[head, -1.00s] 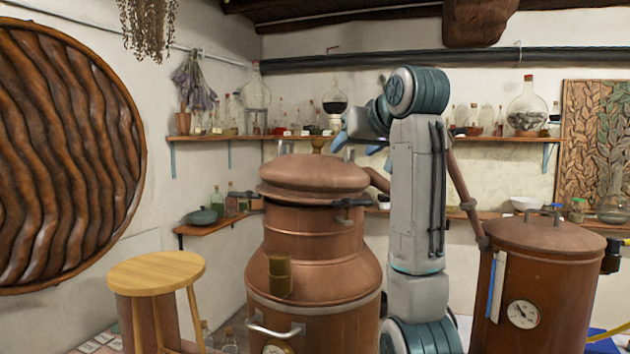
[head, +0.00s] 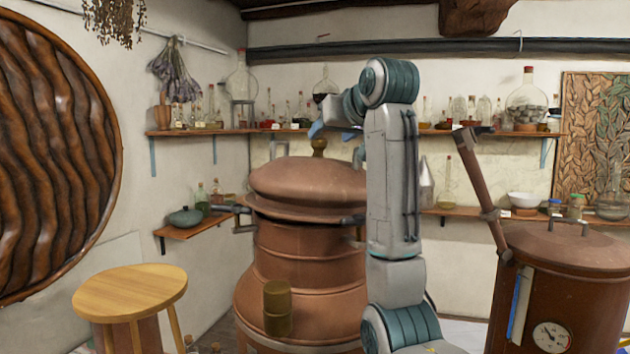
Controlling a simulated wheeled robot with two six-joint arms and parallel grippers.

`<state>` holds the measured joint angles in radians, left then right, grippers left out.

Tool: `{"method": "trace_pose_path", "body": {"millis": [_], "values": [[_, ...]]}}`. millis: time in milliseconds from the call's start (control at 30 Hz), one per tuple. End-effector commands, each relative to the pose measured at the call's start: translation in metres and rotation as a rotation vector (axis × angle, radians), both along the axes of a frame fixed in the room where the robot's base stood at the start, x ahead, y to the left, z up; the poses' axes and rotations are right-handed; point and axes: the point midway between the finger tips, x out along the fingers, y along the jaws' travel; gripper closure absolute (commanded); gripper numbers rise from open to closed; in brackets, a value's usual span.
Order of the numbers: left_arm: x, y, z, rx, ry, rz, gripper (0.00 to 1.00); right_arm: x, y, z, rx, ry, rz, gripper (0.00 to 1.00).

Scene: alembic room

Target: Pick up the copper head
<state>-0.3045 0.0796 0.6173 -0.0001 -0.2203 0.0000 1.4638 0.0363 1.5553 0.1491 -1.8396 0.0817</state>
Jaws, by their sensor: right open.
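The copper head (head: 305,185) is a rounded copper dome with a wide rim, sitting upright on top of the big copper pot still (head: 300,290). A brass knob (head: 319,147) stands on its top. My right gripper (head: 337,142) is open, with blue fingers, and hangs just above the dome beside the knob. I cannot tell whether a finger touches the knob. My right arm stands in front of the dome's right edge and hides part of it. My left gripper is not in view.
A wooden stool (head: 130,292) stands at the left. A second copper vessel (head: 570,280) with a gauge stands at the right, with a copper pipe (head: 484,195) rising from it. Wall shelves with glassware (head: 525,100) run behind. Dark clamps (head: 238,210) flank the head.

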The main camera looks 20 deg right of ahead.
Motion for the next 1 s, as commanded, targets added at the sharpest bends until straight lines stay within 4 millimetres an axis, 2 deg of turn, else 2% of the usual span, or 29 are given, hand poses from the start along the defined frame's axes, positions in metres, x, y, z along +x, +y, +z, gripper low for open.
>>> {"method": "trace_pose_path", "body": {"millis": [100,233,500,600,733,967,1000], "values": [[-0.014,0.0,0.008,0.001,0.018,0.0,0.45,0.012,0.002,-0.003,0.0,0.002,0.0,0.43],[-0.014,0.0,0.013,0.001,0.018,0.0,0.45,0.017,0.002,-0.006,0.001,0.003,0.0,0.43],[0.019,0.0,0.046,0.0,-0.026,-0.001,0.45,0.043,0.008,-0.011,0.001,0.004,0.0,0.43],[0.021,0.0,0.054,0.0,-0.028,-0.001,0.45,0.055,0.009,-0.017,0.001,0.005,0.0,0.43],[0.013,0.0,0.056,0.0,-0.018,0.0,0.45,0.062,0.01,-0.021,0.0,0.001,0.0,0.43],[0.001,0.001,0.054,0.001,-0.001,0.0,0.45,0.063,0.01,-0.023,0.0,0.0,0.0,0.43],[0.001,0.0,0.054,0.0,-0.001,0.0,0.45,0.062,0.01,-0.023,0.0,0.0,0.0,0.47]]}}
